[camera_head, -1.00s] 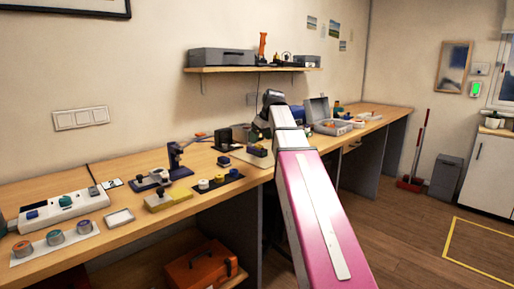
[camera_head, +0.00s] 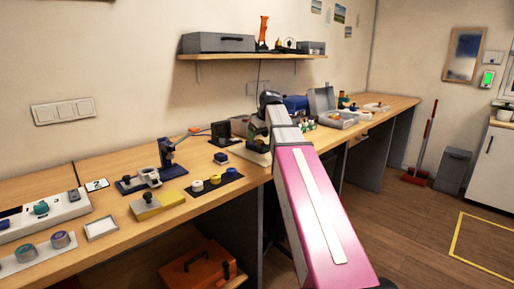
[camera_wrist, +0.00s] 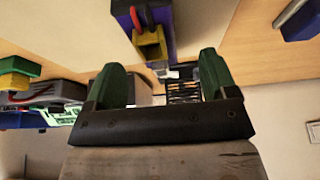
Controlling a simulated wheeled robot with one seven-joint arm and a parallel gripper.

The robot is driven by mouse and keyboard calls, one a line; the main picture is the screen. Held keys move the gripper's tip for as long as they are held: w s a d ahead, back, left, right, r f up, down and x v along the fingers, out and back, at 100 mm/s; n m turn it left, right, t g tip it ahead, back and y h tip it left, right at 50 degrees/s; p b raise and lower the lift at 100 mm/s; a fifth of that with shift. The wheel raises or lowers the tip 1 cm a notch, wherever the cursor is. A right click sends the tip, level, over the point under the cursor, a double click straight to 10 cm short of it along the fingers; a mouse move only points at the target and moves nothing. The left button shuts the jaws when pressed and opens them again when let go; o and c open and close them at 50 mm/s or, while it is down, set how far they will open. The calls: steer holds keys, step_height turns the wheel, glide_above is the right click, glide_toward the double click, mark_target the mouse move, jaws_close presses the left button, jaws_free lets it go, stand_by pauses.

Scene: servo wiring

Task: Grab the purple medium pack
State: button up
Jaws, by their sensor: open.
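In the wrist view a purple-sided block (camera_wrist: 167,18) with yellow and red parts shows at the top, beyond my fingertips; I cannot tell for sure that it is the purple medium pack. My gripper (camera_wrist: 160,78) is open, its two green fingers apart, and I see nothing gripped between them. The block is apart from the fingers. In the head view my pink and white arm reaches over the bench, and its far end hides my fingertips and part of the bench. I cannot make out a purple pack there.
An open grey case (camera_head: 338,118) stands farther right. A shelf (camera_head: 250,56) hangs above.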

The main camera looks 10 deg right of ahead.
mark_target(256, 143)
steer(key=shift+d+x, duration=0.1)
steer(key=shift+x, duration=1.2)
steer(key=shift+d+x, duration=0.15)
steer(key=shift+x, duration=1.15)
steer(key=shift+w+r, duration=0.1)
steer(key=shift+w, duration=0.05)
steer(key=c, duration=1.4)
